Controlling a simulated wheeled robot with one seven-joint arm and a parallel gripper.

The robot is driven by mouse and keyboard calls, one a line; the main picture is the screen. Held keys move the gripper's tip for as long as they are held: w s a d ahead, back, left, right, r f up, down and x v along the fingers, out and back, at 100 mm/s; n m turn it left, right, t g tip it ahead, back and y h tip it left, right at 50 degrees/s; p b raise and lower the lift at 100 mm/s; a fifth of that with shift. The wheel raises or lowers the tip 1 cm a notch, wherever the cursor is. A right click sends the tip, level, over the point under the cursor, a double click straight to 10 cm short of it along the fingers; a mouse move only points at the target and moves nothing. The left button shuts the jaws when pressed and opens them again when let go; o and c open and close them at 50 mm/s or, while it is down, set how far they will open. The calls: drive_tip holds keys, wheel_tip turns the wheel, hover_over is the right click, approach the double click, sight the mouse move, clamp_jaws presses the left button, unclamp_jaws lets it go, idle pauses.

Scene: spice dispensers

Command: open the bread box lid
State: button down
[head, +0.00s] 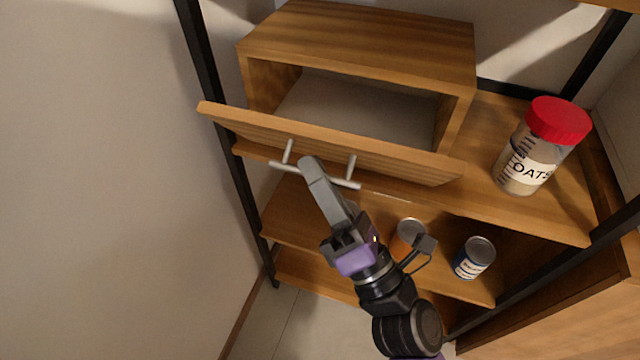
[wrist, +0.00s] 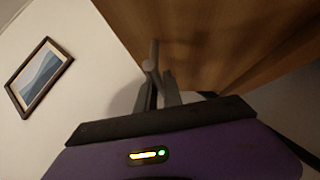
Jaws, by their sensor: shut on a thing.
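The wooden bread box (head: 365,40) stands on the upper shelf. Its lid (head: 340,150) is hinged down at the front and leans outward, so the empty-looking inside shows above it. The lid's metal bar handle (head: 345,183) is on its outer face. My gripper (head: 312,172) is at the middle of the handle and shut on it. In the wrist view, the fingers (wrist: 158,95) close around the handle bar (wrist: 152,62), beside the wooden lid face (wrist: 205,35). The fingers hide part of the bar.
A jar labelled OATS with a red lid (head: 540,145) stands right of the bread box on the same shelf. Two cans, an orange one (head: 406,238) and a blue-and-white one (head: 474,258), stand on the shelf below. Black shelf posts (head: 205,75) flank the unit.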

drive_tip(key=s+a+f+n+g+y+b, duration=0.1)
drive_tip(key=s+f+n+g+y+b, duration=0.2)
drive_tip(key=n+b, duration=0.7)
wheel_tip(320, 180, down, 6)
drive_tip(key=g+y+b, duration=0.2)
drive_tip(key=y+b, duration=0.2)
drive_tip(key=b, duration=0.4)
drive_tip(key=shift+r+y, duration=0.25)
drive_tip(key=shift+y, duration=0.15)
drive_tip(key=c, duration=1.5)
unclamp_jaws()
drive_tip(key=shift+f, duration=0.1)
drive_tip(key=shift+v, duration=3.85)
drive_tip(key=shift+s, duration=0.15)
